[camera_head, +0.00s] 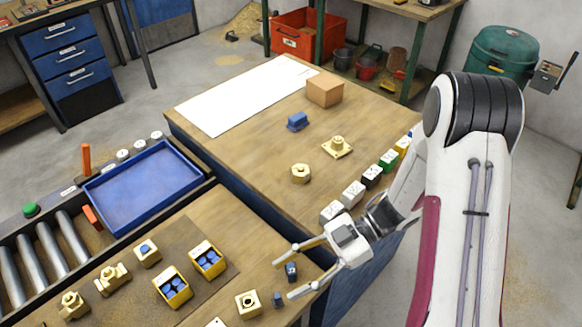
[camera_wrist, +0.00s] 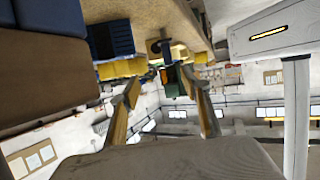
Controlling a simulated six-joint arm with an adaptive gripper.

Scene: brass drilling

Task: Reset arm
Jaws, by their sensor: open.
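My gripper (camera_head: 291,270) is open at the right edge of the near workbench, its two fingers pointing left. It also shows in the wrist view (camera_wrist: 161,78), fingers spread with no part held between them. In the head view a small dark blue piece (camera_head: 291,272) appears between the fingers; I cannot tell its depth relative to them. A second small blue piece (camera_head: 278,299) stands on the bench just left of the lower finger. My arm reaches in from the right.
The near bench holds brass fittings (camera_head: 113,279), yellow boxes with blue contents (camera_head: 207,259) and a brass block (camera_head: 249,303). A blue tray (camera_head: 146,224) lies left. The far bench carries a white sheet (camera_head: 235,100), cardboard box (camera_head: 324,90), brass nut (camera_head: 300,173) and coloured blocks (camera_head: 371,176).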

